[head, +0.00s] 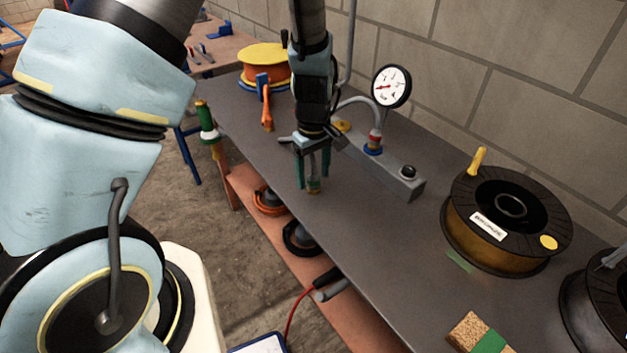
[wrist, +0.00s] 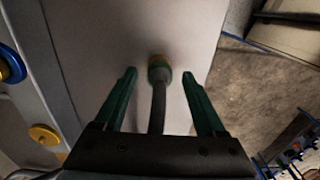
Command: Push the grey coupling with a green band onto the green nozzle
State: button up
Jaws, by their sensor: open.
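My gripper (head: 312,178) is open above the dark bench, with its green fingers pointing down. In the wrist view, a grey stem (wrist: 158,105) runs between the fingers and ends in a green band and a yellowish tip (wrist: 160,66). This looks like the grey coupling with a green band; the fingers stand apart from it on both sides. It shows small between the fingertips in the head view (head: 314,186). I cannot pick out the green nozzle for certain; a green-topped fitting with a white ring (head: 206,118) stands at the bench's left edge.
A grey block (head: 395,180) with a black knob and a pressure gauge (head: 391,86) on a bent pipe stands right of my gripper. A large dark spool (head: 465,220) is further right. An orange spool (head: 264,65) stands at the back.

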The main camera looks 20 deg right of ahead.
grip_shut()
dwell(0.7)
